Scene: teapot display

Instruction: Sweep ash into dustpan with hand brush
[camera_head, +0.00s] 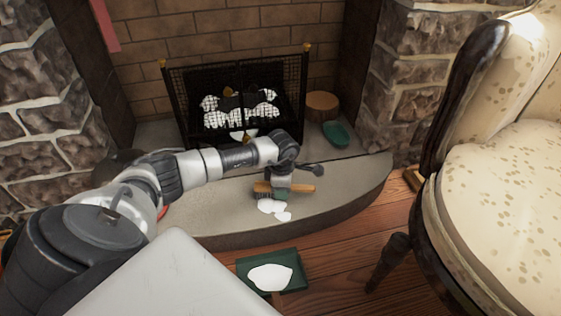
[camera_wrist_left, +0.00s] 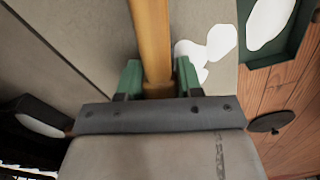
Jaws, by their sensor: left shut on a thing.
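My left gripper (camera_head: 281,188) is shut on the hand brush (camera_head: 302,188), around its wooden handle. The dark bristles (camera_head: 262,195) are low over the hearth. In the left wrist view, the handle (camera_wrist_left: 152,35) runs between the green fingertips (camera_wrist_left: 158,82). White ash (camera_head: 268,206) lies on the stone hearth just in front of the brush; it also shows in the left wrist view (camera_wrist_left: 221,41). The green dustpan (camera_head: 297,283) is on the wooden floor below the hearth edge, with a white ash patch (camera_head: 270,277) in it. My right gripper is out of view.
The raised hearth (camera_head: 350,185) has a curved front edge. Behind it stand a black fire screen (camera_head: 180,100), a log (camera_head: 322,105) and a green object (camera_head: 336,134). A cream armchair (camera_head: 500,200) blocks the right. Open floor (camera_head: 335,250) lies between chair and dustpan.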

